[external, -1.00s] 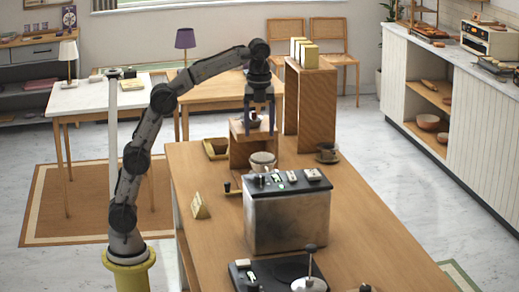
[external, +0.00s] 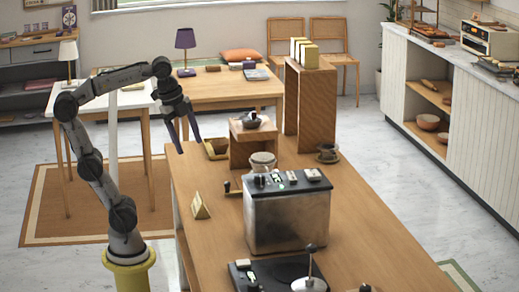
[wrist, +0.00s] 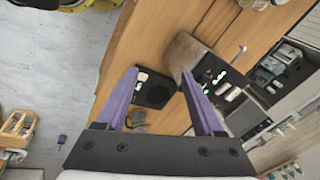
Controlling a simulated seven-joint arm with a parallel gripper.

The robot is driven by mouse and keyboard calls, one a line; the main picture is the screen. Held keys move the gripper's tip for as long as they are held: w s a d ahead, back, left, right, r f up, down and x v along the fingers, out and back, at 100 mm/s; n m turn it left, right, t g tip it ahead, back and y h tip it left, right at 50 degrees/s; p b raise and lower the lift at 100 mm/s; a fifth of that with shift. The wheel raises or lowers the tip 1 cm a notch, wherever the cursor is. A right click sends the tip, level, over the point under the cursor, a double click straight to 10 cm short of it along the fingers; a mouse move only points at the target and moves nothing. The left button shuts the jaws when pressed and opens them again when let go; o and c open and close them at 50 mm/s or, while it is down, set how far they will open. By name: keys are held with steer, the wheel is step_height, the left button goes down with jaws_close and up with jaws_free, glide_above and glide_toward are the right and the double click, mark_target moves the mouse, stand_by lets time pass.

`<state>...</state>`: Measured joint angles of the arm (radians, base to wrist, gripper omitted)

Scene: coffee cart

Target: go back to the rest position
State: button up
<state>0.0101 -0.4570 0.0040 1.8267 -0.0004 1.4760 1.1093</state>
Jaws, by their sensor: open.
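My gripper (external: 189,145) hangs in the air near the left edge of the wooden counter (external: 365,225), its two purple fingers pointing down and spread apart. Nothing is between the fingers. In the wrist view my gripper (wrist: 160,72) is also open and empty, with the counter and machines below it. A small wooden stand (external: 240,152) is to the right of my gripper, with a small dark and light object (external: 253,121) on top. My gripper is clear of both.
A steel coffee machine (external: 287,220), a light bowl (external: 263,160), a dark cup (external: 327,153) and a tan tray (external: 214,149) are on the counter. A tall wooden shelf (external: 310,110) is behind. A white table (external: 95,98) is behind my arm.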

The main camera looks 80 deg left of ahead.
steer(key=s+f+n+t, duration=0.2)
steer(key=s+f+n, duration=0.2)
steer(key=f+n, duration=0.8)
steer(key=shift+f+n, duration=0.4)
steer(key=shift+f, duration=0.95)
